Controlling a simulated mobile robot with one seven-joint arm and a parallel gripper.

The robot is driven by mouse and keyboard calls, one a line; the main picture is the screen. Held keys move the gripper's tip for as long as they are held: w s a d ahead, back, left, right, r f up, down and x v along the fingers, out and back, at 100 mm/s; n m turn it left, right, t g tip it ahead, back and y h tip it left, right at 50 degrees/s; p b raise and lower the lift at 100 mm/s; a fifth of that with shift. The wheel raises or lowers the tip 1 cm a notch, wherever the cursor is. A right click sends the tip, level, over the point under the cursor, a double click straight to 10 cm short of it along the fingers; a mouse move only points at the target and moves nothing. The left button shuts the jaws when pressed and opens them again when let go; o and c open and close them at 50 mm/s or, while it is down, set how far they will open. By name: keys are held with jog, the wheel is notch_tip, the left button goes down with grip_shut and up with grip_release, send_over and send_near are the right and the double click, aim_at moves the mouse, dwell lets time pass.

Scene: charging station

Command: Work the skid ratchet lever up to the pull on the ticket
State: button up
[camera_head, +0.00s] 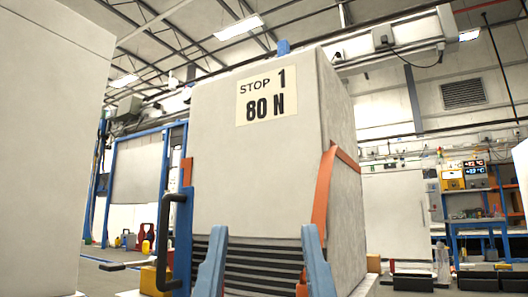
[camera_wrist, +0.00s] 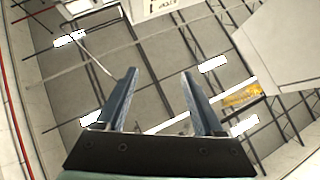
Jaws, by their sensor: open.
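A ticket (camera_head: 264,97) reading "STOP 1" and "80 N" is fixed to the front of a tall pale grey crate (camera_head: 245,175). An orange strap (camera_head: 322,212) runs down the crate's right edge. I cannot clearly make out the ratchet lever; a black bent handle (camera_head: 175,235) stands by the crate's lower left, and a small blue part (camera_head: 283,47) shows on its top. My gripper (camera_head: 261,232) points up in front of the crate's lower part. Its blue fingers are apart and empty. They also show in the wrist view (camera_wrist: 158,72), against the ceiling.
A pale wall-like block (camera_head: 50,130) fills the left side. A blue frame (camera_head: 140,180) stands behind it. At the right are a blue bench (camera_head: 475,228) with displays above and dark boxes (camera_head: 412,282) low down. In the wrist view a pale panel (camera_wrist: 285,45) is at the right.

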jog(key=shift+r, duration=0.1)
jog(key=c, duration=0.4)
jog(key=shift+r+p, duration=0.4)
jog(key=shift+p, duration=0.1)
jog(key=shift+c, duration=1)
notch_tip(320, 180, up, 3)
jog(key=p, duration=0.3)
jog(key=shift+r, duration=0.1)
jog(key=c, duration=0.5)
notch_tip(320, 180, up, 28)
jog(key=p, duration=2.8)
jog(key=shift+r, duration=0.1)
grip_shut()
jog(key=shift+a, duration=0.1)
